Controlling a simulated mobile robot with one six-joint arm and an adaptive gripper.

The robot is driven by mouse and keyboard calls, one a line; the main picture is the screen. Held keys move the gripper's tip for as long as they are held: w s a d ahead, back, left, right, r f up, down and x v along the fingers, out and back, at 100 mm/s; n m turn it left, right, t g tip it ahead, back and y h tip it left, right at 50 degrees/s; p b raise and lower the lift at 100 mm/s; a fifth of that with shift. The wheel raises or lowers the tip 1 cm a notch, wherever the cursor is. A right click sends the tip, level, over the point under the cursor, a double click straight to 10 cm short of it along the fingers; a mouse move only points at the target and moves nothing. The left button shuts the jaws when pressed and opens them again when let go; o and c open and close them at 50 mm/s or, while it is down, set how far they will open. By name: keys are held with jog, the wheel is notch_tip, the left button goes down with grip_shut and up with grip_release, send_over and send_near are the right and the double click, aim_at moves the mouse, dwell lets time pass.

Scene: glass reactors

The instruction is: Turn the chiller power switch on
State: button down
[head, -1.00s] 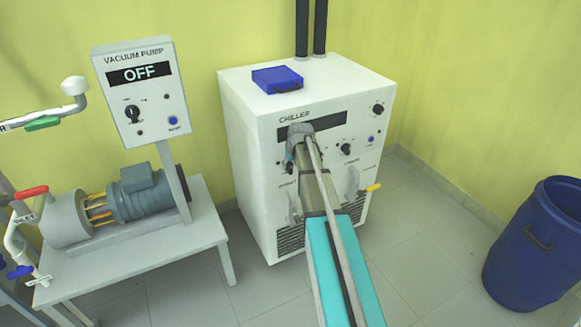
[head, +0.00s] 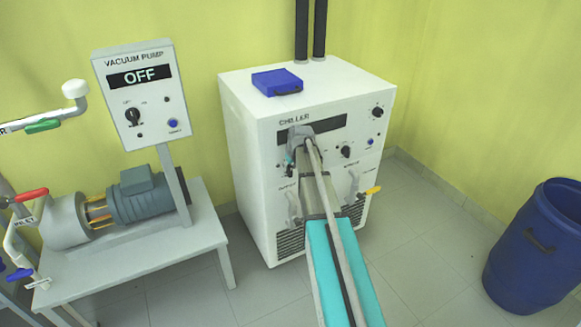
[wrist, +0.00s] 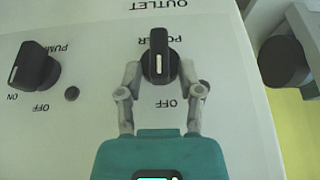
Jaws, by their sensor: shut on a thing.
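The white chiller (head: 245,150) stands against the wall in the head view, its display dark. In the wrist view, which shows the panel upside down, the black power switch (wrist: 160,45) is a round knob with a white pointer line. The line stands about upright in the picture; an OFF label lies just below it, slightly right. I see no ON label beside this knob. My gripper (wrist: 160,72) is shut on the power switch, one grey finger on each side. In the head view my wrist hides the switch.
The black pump knob (wrist: 36,67) sits left of the switch in the wrist view. A blue box (head: 277,81) lies on the chiller. The vacuum pump panel (head: 140,95), reading OFF, stands left; a blue barrel (head: 535,245) stands right. Floor between chiller and barrel is clear.

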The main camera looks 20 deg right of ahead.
jog(key=shift+d+f+y, duration=0.1)
jog(key=shift+y, duration=0.2)
jog(key=shift+d+f+m+y+b, duration=0.15)
jog(key=shift+y+b, duration=0.15)
jog(key=shift+y, duration=0.25)
jog(key=shift+d+m+y+b, duration=0.15)
jog(key=shift+y+b, duration=0.1)
jog(key=shift+y, duration=0.3)
jog(key=y+b, duration=0.2)
jog(key=b, duration=0.1)
jog(key=d+m+y+b, duration=0.1)
jog(key=y+b, duration=0.1)
jog(key=y, duration=0.1)
jog(key=f+m+y+b, duration=0.1)
jog(key=y+b, duration=0.2)
jog(key=shift+d+f+b, duration=0.1)
jog(key=shift+d+b, duration=0.05)
jog(key=shift+b, duration=0.2)
jog(key=shift+y, duration=0.3)
jog(key=c, duration=0.6)
grip_release()
